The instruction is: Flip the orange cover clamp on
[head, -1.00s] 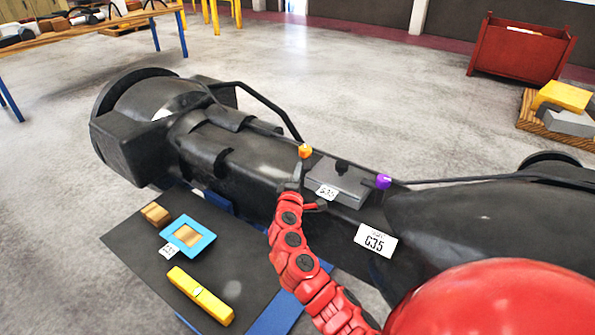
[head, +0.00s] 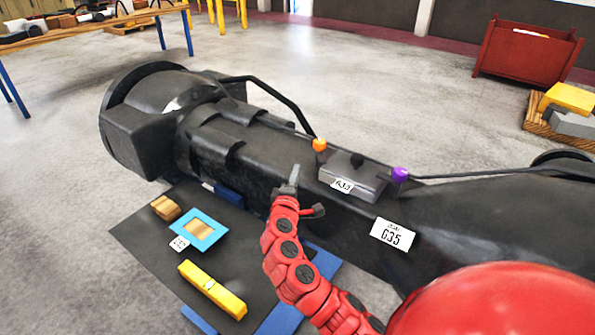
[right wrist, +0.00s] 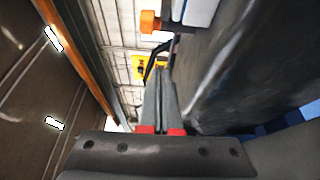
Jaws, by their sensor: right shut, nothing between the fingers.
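The orange cover clamp (head: 319,144) shows as a small orange knob at the left end of the grey cover box (head: 352,178) on the black casting (head: 250,155). A purple knob (head: 400,174) is at the box's right end. My right gripper (head: 295,174) is shut and empty, in front of the casting, below and left of the orange knob and apart from it. My left gripper is not in view.
A dark board (head: 145,235) on the near side holds a wooden block (head: 165,207), a blue-framed piece (head: 199,229) and a yellow bar (head: 212,290). A black bar (head: 275,97) arches behind the orange knob. A red bin (head: 527,50) stands far back right.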

